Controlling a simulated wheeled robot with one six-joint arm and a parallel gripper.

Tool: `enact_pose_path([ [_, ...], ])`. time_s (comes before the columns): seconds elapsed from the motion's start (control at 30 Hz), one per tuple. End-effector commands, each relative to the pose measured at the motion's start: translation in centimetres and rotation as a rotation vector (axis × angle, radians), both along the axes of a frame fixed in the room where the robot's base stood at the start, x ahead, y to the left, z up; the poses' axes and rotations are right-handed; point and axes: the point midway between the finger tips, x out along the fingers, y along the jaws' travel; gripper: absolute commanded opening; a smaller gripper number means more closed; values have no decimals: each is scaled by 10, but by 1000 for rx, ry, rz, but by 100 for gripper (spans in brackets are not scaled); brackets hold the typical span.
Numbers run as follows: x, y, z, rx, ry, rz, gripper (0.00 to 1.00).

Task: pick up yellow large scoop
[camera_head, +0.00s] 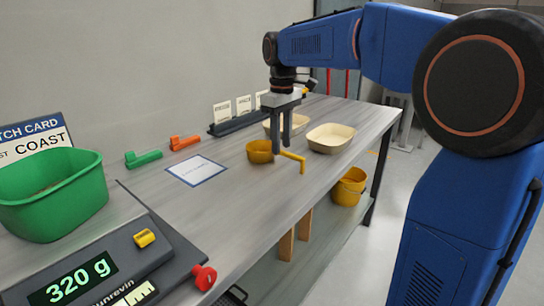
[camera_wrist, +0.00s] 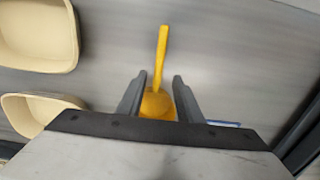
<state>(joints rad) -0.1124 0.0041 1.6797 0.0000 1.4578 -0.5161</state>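The yellow large scoop (camera_head: 259,152) rests on the grey bench, with its handle (camera_head: 294,158) pointing right and its end bent down. My gripper (camera_head: 280,150) points straight down over the scoop, its two fingers apart. In the wrist view the scoop's handle (camera_wrist: 161,55) runs up the picture, and its bowl (camera_wrist: 157,102) shows between the fingertips of my gripper (camera_wrist: 160,85). The rear of the bowl is hidden by the gripper body. I cannot tell whether the fingers touch the scoop.
Two cream tubs (camera_head: 331,138) (camera_head: 270,126) stand beyond the scoop. A green scoop (camera_head: 143,159) and an orange scoop (camera_head: 185,142) lie near the wall. A white card (camera_head: 196,170) lies left. A scale (camera_head: 110,265) bears a green tub (camera_head: 52,195). A yellow bucket (camera_head: 349,187) is below the bench edge.

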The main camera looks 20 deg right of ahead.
Motion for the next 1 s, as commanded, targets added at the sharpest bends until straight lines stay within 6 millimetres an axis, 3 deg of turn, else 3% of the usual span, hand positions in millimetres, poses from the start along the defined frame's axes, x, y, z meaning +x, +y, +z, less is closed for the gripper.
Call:
enact_pose_path([
  [0.33, 0, -6, -42, -1, 1, 0, 33],
  [0.67, 0, -6, -50, 0, 0, 0, 33],
  [0.7, 0, -6, -50, 0, 0, 0, 30],
  [0.83, 0, -6, -50, 0, 0, 0, 0],
  [1.0, 0, -6, -50, 0, 0, 0, 0],
])
